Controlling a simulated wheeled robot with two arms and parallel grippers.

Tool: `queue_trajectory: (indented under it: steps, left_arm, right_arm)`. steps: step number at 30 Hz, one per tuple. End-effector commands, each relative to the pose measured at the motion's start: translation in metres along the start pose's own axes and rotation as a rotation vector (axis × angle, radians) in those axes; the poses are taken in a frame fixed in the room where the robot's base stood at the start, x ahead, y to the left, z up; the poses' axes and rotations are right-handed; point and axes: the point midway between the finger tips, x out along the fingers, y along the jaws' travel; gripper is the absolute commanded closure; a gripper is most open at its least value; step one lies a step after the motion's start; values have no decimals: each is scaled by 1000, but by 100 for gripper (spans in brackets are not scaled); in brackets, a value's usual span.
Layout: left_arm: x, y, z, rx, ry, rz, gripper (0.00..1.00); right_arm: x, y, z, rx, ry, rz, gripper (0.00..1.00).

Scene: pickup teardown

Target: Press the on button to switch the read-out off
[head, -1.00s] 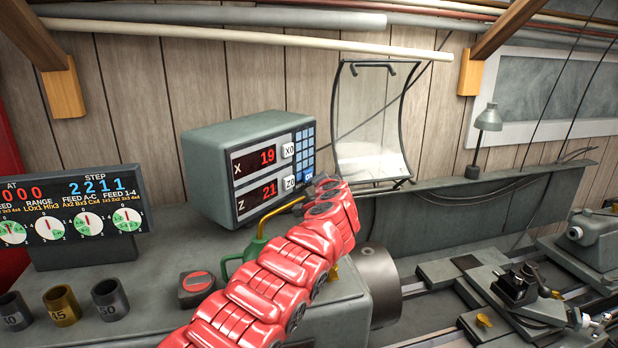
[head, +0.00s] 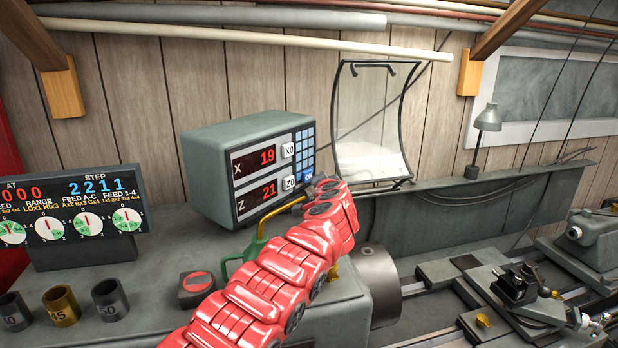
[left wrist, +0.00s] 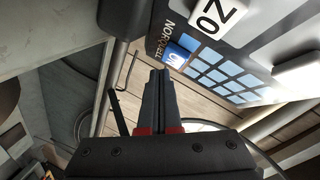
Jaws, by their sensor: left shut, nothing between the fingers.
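The read-out (head: 215,150) is a grey box on the headstock, lit with red digits, 19 beside X and 21 beside Z. Its blue on button (head: 307,181) is at the lower right of its face, below the blue keypad. In the left wrist view the blue button (left wrist: 179,54), with a white mark, lies just beyond the fingertips. My left gripper (left wrist: 160,74) is shut and empty, its tips close to the button; I cannot tell whether they touch. In the head view my red left arm hides most of this gripper. My right gripper is not in view.
A feed display (head: 85,215) and several metal sockets (head: 110,300) are at left. A clear guard (head: 372,125) stands right of the read-out.

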Motion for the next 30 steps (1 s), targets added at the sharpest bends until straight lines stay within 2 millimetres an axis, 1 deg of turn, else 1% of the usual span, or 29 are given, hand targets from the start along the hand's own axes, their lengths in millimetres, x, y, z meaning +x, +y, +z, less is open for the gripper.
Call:
queue_trajectory:
  steps: [20, 30]
  left_arm:
    - [0, 0, 0, 0, 0, 0, 100]
    - [6, -4, 4, 0, 1, 1, 100]
  right_arm:
    - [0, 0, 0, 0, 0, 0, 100]
    - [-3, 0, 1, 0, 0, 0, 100]
